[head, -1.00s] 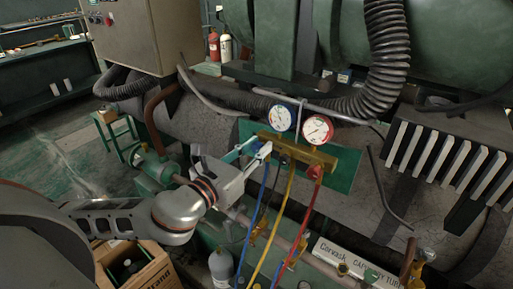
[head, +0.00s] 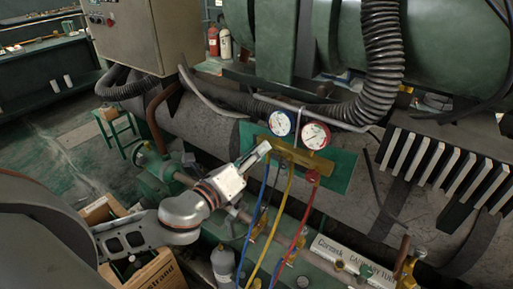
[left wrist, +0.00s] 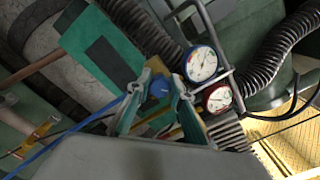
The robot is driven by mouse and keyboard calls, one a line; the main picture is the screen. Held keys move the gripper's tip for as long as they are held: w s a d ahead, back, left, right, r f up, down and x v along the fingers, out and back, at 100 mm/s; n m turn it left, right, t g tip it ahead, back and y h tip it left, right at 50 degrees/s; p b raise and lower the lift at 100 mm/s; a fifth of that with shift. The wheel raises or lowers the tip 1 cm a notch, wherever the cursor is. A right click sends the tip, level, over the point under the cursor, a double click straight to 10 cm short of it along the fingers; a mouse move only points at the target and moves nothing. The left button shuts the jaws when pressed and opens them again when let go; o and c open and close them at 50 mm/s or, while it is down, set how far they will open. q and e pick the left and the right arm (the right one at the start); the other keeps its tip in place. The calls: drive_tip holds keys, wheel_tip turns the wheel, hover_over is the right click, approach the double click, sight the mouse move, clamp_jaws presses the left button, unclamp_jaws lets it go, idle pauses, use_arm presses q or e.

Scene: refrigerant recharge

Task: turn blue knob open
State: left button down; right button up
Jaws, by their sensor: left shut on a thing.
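The brass gauge manifold (head: 300,158) has a blue-rimmed gauge (head: 281,123) and a red-rimmed gauge (head: 315,135) above it. My left gripper (head: 261,150) is at the manifold's left end and hides the blue knob in the head view. In the left wrist view the blue knob (left wrist: 159,88) sits between the two fingers of my left gripper (left wrist: 158,92), which is shut on it. A red knob (head: 312,176) is at the manifold's right end. My right gripper is not in view.
Blue (head: 262,205), yellow (head: 284,215) and red (head: 300,225) hoses hang below the manifold. A green plate (head: 342,170) lies behind it. A ribbed black hose (head: 382,60) curves down at the upper right. A wooden crate (head: 150,275) stands below my left arm.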

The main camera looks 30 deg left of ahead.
use_arm(q)
drive_tip(key=n+p, duration=0.2)
drive_tip(key=n, duration=0.2)
drive_tip(key=shift+n, duration=0.9)
drive_tip(key=n+p, duration=0.1)
drive_tip(key=n, duration=0.1)
drive_tip(key=shift+a+f+n, duration=0.1)
drive_tip(key=shift+n, duration=0.2)
drive_tip(key=shift+n+p, duration=0.35)
drive_tip(key=shift+n, duration=1.25)
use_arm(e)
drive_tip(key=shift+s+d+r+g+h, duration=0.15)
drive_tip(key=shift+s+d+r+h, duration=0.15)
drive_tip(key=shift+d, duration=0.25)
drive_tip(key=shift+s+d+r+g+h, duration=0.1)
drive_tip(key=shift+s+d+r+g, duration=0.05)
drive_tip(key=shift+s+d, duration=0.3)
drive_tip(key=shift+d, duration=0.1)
use_arm(q)
drive_tip(key=c, duration=1.8)
unclamp_jaws()
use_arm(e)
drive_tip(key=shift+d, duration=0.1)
